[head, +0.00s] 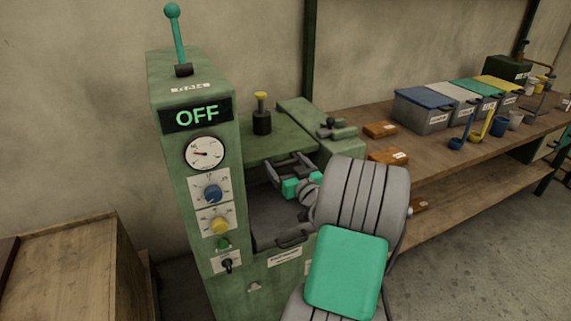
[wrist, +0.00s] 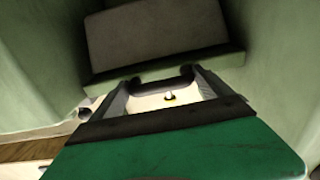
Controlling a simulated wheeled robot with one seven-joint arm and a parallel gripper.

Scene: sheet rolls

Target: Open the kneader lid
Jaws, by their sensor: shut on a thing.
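The kneader (head: 285,260) is a green machine with a dark grey recess in its top, just right of the control cabinet. My gripper (head: 285,166) is over the back of that recess, its two grey fingers reaching to the upper left from a teal body. It is shut on a dark bar, which looks like the lid handle (wrist: 165,80) and spans between the fingertips in the wrist view. A grey panel (wrist: 155,30) stands beyond it, perhaps the lid. How far the lid is open cannot be told. A curved handle (head: 292,240) shows at the recess's front.
The green cabinet (head: 190,140) stands close left of my gripper, with an OFF display, knobs and a raised lever (head: 175,40). A wooden bench (head: 440,145) at right holds lidded bins and cups. A wooden crate (head: 65,270) is at lower left.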

